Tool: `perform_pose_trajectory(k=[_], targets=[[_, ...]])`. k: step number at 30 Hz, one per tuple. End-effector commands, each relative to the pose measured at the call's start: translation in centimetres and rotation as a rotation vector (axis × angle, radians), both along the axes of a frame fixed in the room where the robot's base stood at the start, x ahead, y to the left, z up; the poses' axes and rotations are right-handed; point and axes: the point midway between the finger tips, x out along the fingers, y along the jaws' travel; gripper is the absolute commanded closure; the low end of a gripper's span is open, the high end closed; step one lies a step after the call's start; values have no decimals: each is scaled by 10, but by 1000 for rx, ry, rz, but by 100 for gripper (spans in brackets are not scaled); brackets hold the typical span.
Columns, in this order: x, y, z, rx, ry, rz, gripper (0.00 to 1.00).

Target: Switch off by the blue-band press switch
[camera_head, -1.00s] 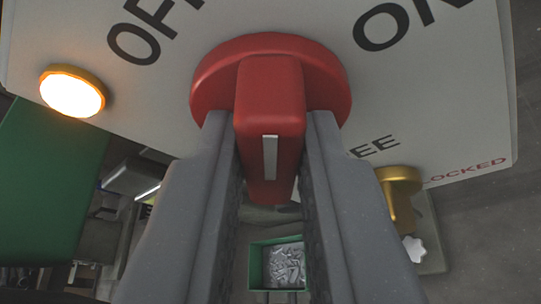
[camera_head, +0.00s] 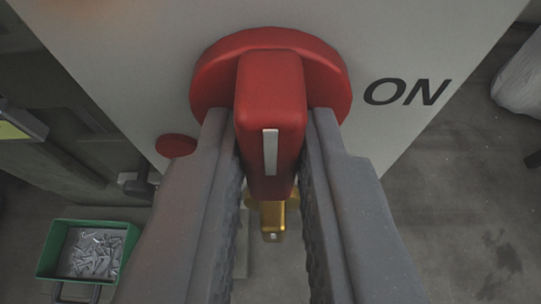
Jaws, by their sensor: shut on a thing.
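A red rotary switch (camera_head: 270,85) with a thick handle and a white mark on its front sits on a pale panel (camera_head: 430,45). My gripper (camera_head: 272,130) is shut on the handle, one grey finger on each side. The word ON is printed to the right of the knob. The word OFF is not in view. No blue band shows, and the lamp is out of view, with only a faint orange glow at the top left.
A brass key-like fitting (camera_head: 273,220) shows below the handle, between my fingers. A round red part (camera_head: 176,146) is at the panel's left. A green bin (camera_head: 50,262) of metal pieces is at the lower left.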

Motion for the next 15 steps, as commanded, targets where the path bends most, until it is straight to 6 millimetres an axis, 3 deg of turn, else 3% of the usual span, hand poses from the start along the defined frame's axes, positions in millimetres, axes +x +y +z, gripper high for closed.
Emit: perform_pose_trajectory(k=[15], targets=[[-3, -1, -5, -36, 11, -2, 100]])
